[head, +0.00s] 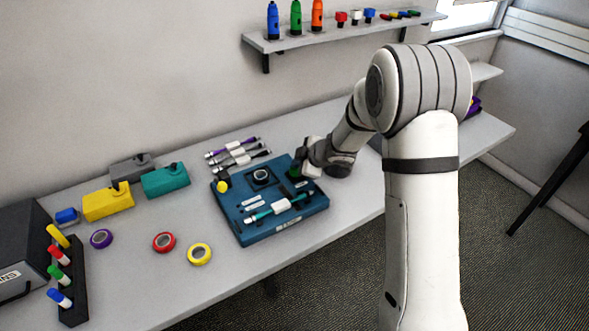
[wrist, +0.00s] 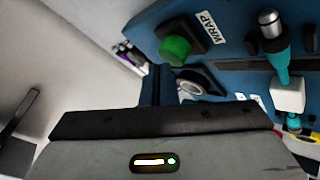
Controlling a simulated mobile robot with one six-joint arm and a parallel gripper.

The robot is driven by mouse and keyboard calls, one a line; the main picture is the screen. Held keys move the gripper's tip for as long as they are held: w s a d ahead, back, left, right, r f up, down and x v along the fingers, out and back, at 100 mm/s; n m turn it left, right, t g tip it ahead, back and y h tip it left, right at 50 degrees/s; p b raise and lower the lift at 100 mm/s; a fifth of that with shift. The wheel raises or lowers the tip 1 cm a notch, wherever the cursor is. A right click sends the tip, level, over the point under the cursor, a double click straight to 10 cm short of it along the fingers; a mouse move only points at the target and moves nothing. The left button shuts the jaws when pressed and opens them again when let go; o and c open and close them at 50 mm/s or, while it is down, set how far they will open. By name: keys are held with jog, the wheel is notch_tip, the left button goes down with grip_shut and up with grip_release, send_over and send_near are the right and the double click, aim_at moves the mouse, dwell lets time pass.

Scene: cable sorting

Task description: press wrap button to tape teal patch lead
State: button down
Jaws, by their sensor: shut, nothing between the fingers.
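The teal patch lead (head: 262,215) lies across the front of the blue board (head: 245,237), with a white block (head: 281,206) on it. The lead (wrist: 272,58) and white block (wrist: 288,96) also show at the right of the wrist view. The green wrap button (wrist: 175,49) stands on a black base beside a WRAP label (wrist: 198,27). My gripper (head: 297,168) is over the board's back right corner and mostly hides the button there. In the wrist view my gripper (wrist: 157,75) is shut and empty, its tips close to the button; contact cannot be told.
A tape roll (head: 261,174) sits on a black holder left of my gripper. Several leads (head: 237,154) lie behind the board. Yellow (head: 200,254), red (head: 164,242) and purple (head: 101,238) tape rolls lie to the left. A shelf (head: 340,32) hangs above.

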jog(key=shift+f, duration=0.45)
jog(key=shift+r, duration=0.2)
jog(key=shift+r+p, duration=0.9)
jog(key=shift+p, duration=0.1)
notch_tip(320, 180, up, 6)
jog(key=p, duration=0.6)
dwell(0.6)
